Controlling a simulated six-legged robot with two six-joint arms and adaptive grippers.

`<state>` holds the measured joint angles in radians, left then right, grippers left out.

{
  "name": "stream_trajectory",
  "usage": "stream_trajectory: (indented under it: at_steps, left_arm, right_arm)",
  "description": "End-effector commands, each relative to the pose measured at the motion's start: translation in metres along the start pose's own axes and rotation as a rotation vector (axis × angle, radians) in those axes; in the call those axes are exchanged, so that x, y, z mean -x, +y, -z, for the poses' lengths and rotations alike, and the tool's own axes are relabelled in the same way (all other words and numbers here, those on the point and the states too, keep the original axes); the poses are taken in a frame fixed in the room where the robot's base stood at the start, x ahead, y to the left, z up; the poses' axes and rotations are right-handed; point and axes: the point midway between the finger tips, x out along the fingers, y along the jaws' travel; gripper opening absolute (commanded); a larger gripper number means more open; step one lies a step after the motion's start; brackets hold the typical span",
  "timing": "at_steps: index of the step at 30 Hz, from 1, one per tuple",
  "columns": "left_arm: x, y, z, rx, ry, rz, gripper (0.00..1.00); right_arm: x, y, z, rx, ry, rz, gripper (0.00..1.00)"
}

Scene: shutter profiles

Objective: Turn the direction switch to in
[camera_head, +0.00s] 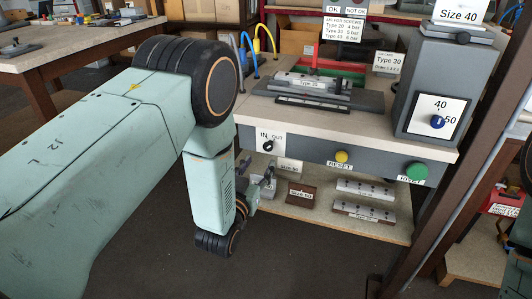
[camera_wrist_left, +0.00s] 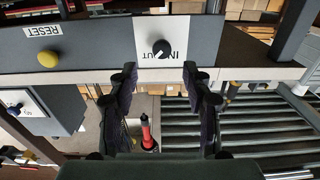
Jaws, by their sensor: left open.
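The direction switch (camera_head: 268,145) is a small black knob on a white plate marked IN and OUT, on the left part of the bench's grey front panel. In the left wrist view, which is upside down, the knob (camera_wrist_left: 162,48) sits between and beyond my fingertips. Which mark it points at is too small to tell. My left gripper (camera_wrist_left: 160,72) is open and empty, its two dark fingers apart and facing the panel. In the head view my left gripper (camera_head: 246,180) is below and left of the switch, apart from it, partly hidden by its wrist. My right gripper is out of view.
Right of the switch on the panel are a yellow RESET button (camera_head: 341,156) and a green button (camera_head: 416,171). A grey box with a blue knob (camera_head: 437,121) stands on the bench's right. A lower shelf (camera_head: 330,220) holds several labelled profiles. Floor is free below left.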

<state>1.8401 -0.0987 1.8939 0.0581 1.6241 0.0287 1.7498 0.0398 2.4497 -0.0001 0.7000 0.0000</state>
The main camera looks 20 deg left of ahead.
Motion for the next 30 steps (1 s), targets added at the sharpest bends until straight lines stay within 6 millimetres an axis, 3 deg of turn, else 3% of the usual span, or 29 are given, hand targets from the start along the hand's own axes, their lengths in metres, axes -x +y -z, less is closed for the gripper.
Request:
stream_trajectory:
  at_steps: [15, 26, 30]
  left_arm:
    - [-0.067, -0.003, -0.001, 0.001, 0.002, 0.002, 0.49]
    - [-0.072, -0.002, 0.0, 0.001, 0.0, 0.003, 0.49]
    - [-0.072, -0.001, 0.0, 0.001, 0.0, 0.003, 0.4]
  right_arm:
    - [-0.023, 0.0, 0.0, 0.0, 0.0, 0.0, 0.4]
    - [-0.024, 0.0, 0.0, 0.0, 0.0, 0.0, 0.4]
    - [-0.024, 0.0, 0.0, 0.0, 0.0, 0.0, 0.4]
